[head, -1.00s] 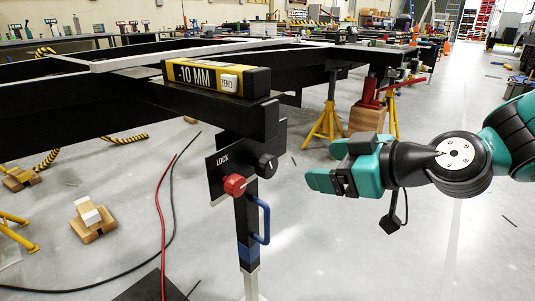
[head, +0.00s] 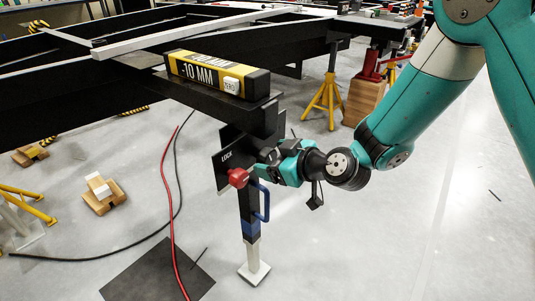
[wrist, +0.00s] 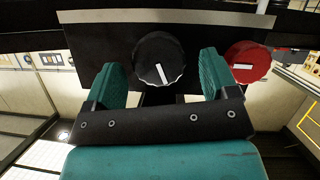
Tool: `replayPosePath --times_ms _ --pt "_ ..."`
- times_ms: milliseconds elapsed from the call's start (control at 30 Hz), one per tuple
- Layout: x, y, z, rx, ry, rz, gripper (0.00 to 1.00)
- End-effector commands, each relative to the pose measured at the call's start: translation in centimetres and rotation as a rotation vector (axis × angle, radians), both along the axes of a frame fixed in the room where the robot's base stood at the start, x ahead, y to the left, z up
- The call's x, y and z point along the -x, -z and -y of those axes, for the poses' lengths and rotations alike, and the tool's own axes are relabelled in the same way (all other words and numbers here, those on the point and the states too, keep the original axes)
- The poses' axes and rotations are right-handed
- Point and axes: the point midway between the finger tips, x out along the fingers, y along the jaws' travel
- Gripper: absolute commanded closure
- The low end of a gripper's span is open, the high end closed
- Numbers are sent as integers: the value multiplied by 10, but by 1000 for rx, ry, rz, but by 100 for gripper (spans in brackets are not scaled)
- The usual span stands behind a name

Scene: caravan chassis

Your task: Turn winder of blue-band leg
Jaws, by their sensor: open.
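The blue-band leg (head: 249,233) stands upright under the black chassis beam, with a blue band, a blue handle and a pale foot on the floor. The winder, a black knob with a white line (wrist: 159,60), sits on the black plate at the leg's top. In the wrist view it lies between my gripper's (wrist: 164,75) two teal fingers, which are open with a gap on each side. In the head view my gripper (head: 275,164) is at the plate and hides the winder. The red LOCK knob (head: 238,177) also shows in the wrist view (wrist: 248,62), just right of the right finger.
A level box reading -10 MM (head: 217,75) with a ZERO button lies on the beam above. Red and black cables (head: 169,185) run on the left. A yellow stand (head: 326,97) and a red jack on wood stand behind.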

Motion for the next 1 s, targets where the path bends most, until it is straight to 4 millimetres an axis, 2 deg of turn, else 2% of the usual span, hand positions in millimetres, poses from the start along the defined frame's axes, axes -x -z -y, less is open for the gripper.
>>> replayPosePath --times_ms 200,533,567,700,767,1000 --pt "-14 9 -16 0 -2 0 20" --pt "-17 10 -19 0 0 -2 20" --pt "-17 10 -19 0 0 -2 25" --pt "-17 10 -18 0 0 -2 57" --pt "-17 10 -18 0 0 -2 70" --pt "-16 11 -19 -8 -1 -12 69"
